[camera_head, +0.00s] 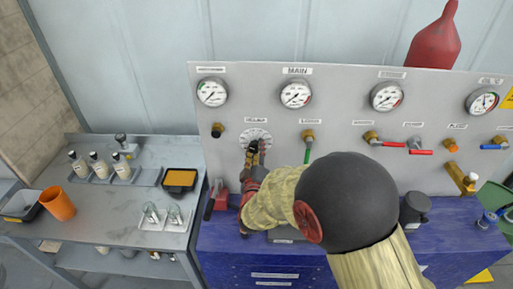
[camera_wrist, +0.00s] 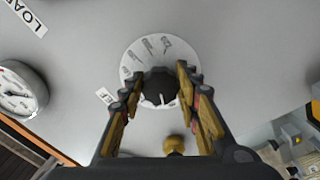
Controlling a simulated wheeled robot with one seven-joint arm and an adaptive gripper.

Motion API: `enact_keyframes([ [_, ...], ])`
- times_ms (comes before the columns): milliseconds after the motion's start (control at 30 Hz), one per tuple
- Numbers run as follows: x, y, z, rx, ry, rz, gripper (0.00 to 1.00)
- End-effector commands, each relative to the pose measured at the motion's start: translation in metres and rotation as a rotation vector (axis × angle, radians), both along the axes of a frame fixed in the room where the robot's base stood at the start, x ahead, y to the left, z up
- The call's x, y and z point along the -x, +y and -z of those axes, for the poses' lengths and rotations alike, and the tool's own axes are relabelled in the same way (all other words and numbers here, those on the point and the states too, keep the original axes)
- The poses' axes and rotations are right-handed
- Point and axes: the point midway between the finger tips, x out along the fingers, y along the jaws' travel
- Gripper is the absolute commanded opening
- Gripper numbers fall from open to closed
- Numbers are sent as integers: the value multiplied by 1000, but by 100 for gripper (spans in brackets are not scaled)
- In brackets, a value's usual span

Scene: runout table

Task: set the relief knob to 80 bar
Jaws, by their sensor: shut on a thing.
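The relief knob (camera_wrist: 159,86) is black and round, on a white dial plate (camera_wrist: 130,60) with numbers around it that are too small to read surely. A pale mark shows on the knob's lower part in the wrist view. In the head view the dial plate (camera_head: 256,135) is on the grey panel, and my gripper hides most of the knob. My gripper (camera_wrist: 160,83) is shut on the knob, one finger on each side. In the head view my gripper (camera_head: 253,147) reaches up to the dial from below.
Gauges line the panel, among them the MAIN gauge (camera_head: 296,95). A green-handled valve (camera_head: 308,147) is close to the right of the dial, and a brass fitting (camera_head: 217,130) is to its left. A side table (camera_head: 110,225) holds bottles, trays and an orange cup (camera_head: 58,204).

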Motion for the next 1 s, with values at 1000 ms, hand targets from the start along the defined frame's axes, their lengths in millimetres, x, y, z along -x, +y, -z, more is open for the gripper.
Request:
enact_keyframes([
  [1000,0,0,0,154,6,-1,40],
])
